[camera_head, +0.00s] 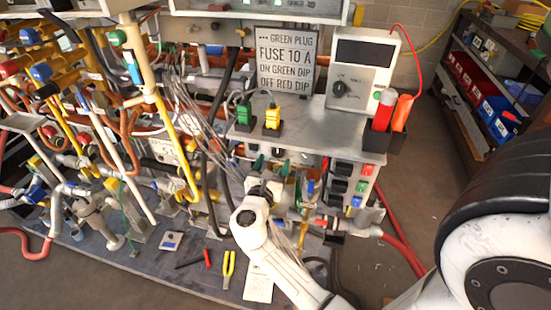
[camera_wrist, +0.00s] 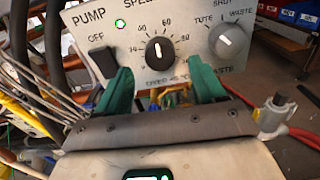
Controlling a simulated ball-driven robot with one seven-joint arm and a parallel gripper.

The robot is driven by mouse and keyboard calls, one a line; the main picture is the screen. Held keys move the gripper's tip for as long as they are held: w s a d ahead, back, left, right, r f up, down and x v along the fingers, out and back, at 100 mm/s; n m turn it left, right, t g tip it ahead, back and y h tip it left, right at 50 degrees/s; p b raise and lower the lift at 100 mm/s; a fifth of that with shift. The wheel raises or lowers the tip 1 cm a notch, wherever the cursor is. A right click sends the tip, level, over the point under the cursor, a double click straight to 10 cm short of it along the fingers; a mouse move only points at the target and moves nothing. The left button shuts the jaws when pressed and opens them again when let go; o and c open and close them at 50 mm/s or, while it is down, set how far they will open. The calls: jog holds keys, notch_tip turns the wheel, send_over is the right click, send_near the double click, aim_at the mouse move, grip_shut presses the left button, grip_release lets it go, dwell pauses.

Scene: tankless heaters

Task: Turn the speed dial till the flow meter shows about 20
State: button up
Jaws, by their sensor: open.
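The speed dial (camera_wrist: 160,50) is a round black knob with a white pointer line, on a pale panel marked PUMP and SPEED in the wrist view. Its pointer stands roughly upright, near the top of the printed scale. My gripper (camera_wrist: 160,84) is open, with its two green fingers below and to either side of the dial; nothing shows between them but background and the panel's lower edge. In the head view my gripper (camera_head: 268,161) is small, in front of the bench unit. I cannot make out a flow meter reading in either view.
Beside the dial are a black OFF switch (camera_wrist: 103,62), a lit green lamp (camera_wrist: 120,24) and a grey selector knob (camera_wrist: 229,40). Cables and pipes crowd the left. A grey meter box (camera_head: 363,70) stands on the bench unit; a shelf (camera_head: 465,110) stands at right.

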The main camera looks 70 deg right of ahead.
aim_at(278, 151)
jog(key=shift+w+d, duration=0.1)
jog(key=shift+d, duration=1.35)
jog(key=c, duration=1)
jog(key=shift+f+m+b, duration=0.15)
jog(key=shift+m+b, duration=0.35)
jog(key=shift+c, duration=0.3)
